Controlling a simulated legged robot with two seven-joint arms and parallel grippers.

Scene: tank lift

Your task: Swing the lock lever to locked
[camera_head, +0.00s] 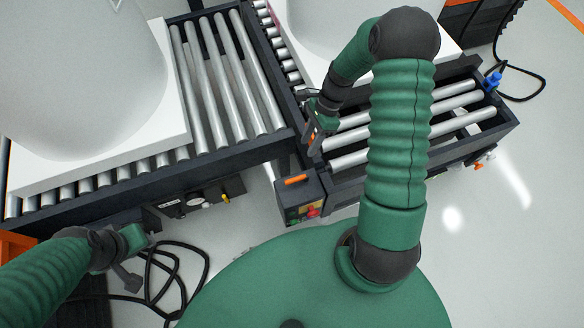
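A dark control box (299,199) stands between the two roller conveyors, with an orange bar (296,179) on its top and coloured buttons on its front. I cannot tell for certain whether this bar is the lock lever. My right gripper (313,132) points down by the near left corner of the right conveyor, just above the box. An orange piece shows at its fingertips; whether it grips it is unclear. My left gripper (140,238) is at the lower left, in front of the left conveyor's edge and apart from the box.
A large white tank (80,75) on a white base stands on the left conveyor (225,75). Another white tank (310,25) is behind my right arm. The right conveyor's near rollers (350,157) are bare. Black cables (205,265) lie on the floor at lower left.

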